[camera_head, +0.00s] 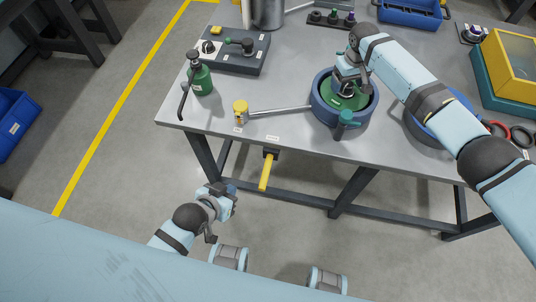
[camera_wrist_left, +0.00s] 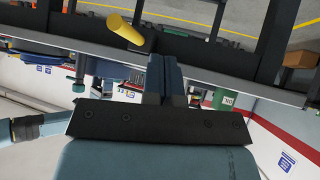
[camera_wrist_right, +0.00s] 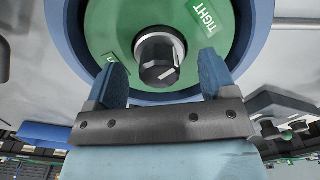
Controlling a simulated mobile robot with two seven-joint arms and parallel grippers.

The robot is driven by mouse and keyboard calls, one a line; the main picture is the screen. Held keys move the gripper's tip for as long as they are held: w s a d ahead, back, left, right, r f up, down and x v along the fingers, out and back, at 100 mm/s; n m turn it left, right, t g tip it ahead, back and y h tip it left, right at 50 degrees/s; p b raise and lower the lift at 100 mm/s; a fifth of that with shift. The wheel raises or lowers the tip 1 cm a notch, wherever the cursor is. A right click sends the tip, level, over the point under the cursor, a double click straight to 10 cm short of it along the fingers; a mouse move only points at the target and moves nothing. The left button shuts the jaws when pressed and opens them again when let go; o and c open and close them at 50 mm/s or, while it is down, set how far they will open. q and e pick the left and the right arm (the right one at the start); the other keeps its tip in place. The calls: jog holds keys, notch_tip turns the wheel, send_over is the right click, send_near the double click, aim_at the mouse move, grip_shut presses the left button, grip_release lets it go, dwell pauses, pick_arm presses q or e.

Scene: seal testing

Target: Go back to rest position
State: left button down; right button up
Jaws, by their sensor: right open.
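My right gripper (camera_head: 346,82) is over the round blue housing (camera_head: 323,112) with a green face on the table. In the right wrist view my right gripper (camera_wrist_right: 160,85) is open, its two blue fingers on either side of and below a black knob (camera_wrist_right: 160,62) on the green face (camera_wrist_right: 112,30), which carries a "TIGHT" label (camera_wrist_right: 208,18). I cannot tell whether the fingers touch the face. My left gripper (camera_head: 222,197) hangs in front of the table, away from its edge. In the left wrist view its fingers (camera_wrist_left: 165,80) look close together, with nothing seen between them.
The table (camera_head: 290,75) holds a green bottle (camera_head: 200,80), a grey control box (camera_head: 232,52), a yellow-capped piece (camera_head: 240,112) with a metal rod, a second blue ring (camera_head: 425,125) and a yellow-and-teal box (camera_head: 505,70). A yellow handle (camera_head: 266,172) sticks out below the front edge.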

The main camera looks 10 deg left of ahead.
aim_at(262, 184)
pick_arm(q)
jog(key=w+d+r+g+y, duration=0.1)
jog(key=w+d+r+g, duration=0.1)
jog(key=w+d+r+n+g+y, duration=0.1)
jog(key=w+d+g, duration=0.1)
jog(key=d+g, duration=0.1)
jog(key=w+d+r+n+g, duration=0.1)
jog(key=w+d+r+g, duration=0.1)
jog(key=g, duration=0.1)
jog(key=shift+w+d+r+y, duration=0.1)
jog(key=shift+d+r+y, duration=0.2)
jog(key=shift+d+y, duration=0.1)
jog(key=shift+g+y, duration=0.3)
jog(key=shift+g, duration=0.3)
jog(key=shift+f, duration=2.8)
jog(key=shift+f, duration=0.15)
